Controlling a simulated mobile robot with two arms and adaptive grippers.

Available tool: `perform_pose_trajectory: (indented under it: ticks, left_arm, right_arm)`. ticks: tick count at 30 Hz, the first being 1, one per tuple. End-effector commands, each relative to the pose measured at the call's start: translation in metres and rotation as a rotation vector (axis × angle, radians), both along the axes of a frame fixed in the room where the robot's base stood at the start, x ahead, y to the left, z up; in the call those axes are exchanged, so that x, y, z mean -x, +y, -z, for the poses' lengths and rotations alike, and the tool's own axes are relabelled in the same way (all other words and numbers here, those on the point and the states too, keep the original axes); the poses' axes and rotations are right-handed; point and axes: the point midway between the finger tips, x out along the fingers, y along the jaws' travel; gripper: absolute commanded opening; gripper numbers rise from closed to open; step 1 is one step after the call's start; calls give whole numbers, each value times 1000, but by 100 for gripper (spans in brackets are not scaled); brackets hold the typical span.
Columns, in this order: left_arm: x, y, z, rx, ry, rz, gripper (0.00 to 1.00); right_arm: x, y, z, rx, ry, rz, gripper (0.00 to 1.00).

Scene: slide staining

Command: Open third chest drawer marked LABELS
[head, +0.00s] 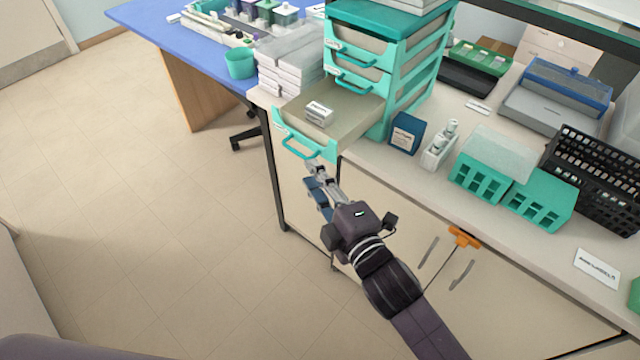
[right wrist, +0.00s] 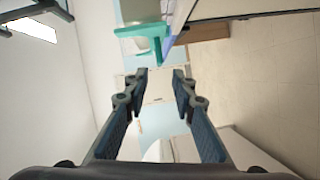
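The teal drawer chest (head: 400,75) stands on the bench. In the right wrist view the fingers (right wrist: 160,75) are apart and empty, and teal drawer parts (right wrist: 143,32) show just beyond the tips. My left gripper is not in view.
The two drawers above are closed, with teal handles (head: 354,82). White stacked boxes (head: 288,62) stand left of the chest. A blue box (head: 406,133) and teal racks (head: 485,178) stand to the right. Open floor (head: 130,200) lies left of the bench.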

Motion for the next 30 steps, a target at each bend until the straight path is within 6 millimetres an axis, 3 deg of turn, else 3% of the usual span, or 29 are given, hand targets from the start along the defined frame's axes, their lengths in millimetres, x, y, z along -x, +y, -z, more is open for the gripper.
perform_pose_trajectory:
  ticks: [7, 23, 26, 29, 30]
  left_arm:
    - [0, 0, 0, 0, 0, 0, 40]
    - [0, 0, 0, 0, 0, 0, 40]
    - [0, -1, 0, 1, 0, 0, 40]
    - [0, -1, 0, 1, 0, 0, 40]
    - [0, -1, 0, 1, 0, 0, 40]
  right_arm:
    - [20, -13, -1, 0, 1, 1, 24]
    - [21, -13, -1, 0, 1, 1, 24]
    - [18, -16, 11, -2, 27, 9, 24]
    - [11, -25, 49, -14, 109, 40, 24]
    - [7, -31, 71, -23, 158, 60, 24]
